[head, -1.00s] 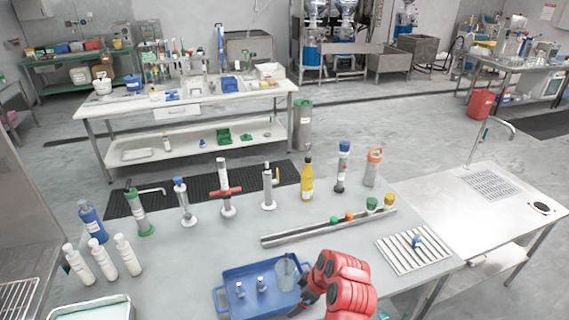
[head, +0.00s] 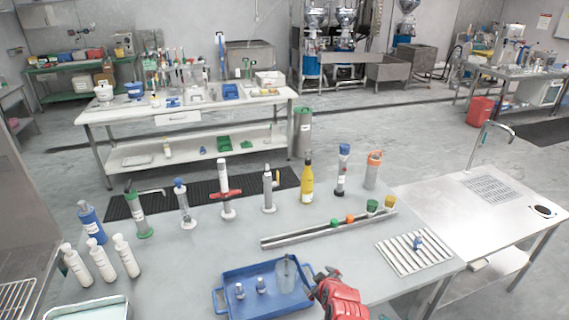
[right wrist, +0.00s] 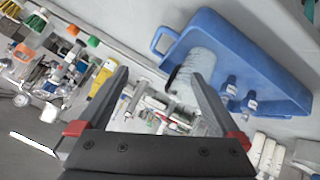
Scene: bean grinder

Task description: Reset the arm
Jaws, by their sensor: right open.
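My right gripper (head: 326,277) is at the right end of the blue tray (head: 222,300) in the head view, with its red arm behind it at the bottom edge. In the right wrist view its two fingers (right wrist: 162,95) stand wide apart. A clear beaker (head: 286,274) is in the tray's right part, just left of the gripper. It also shows in the right wrist view (right wrist: 197,66), partly behind a finger; nothing shows gripped. Two small bottles (head: 261,285) (head: 239,291) stand in the tray. My left gripper is not in view.
A metal channel rack (head: 320,231) with coloured caps lies behind the tray. A slatted white rack (head: 414,250) is to the right. A row of upright cylinders, including a yellow bottle (head: 307,183), stands along the back. White bottles (head: 126,256) stand at the left. The table's middle left is clear.

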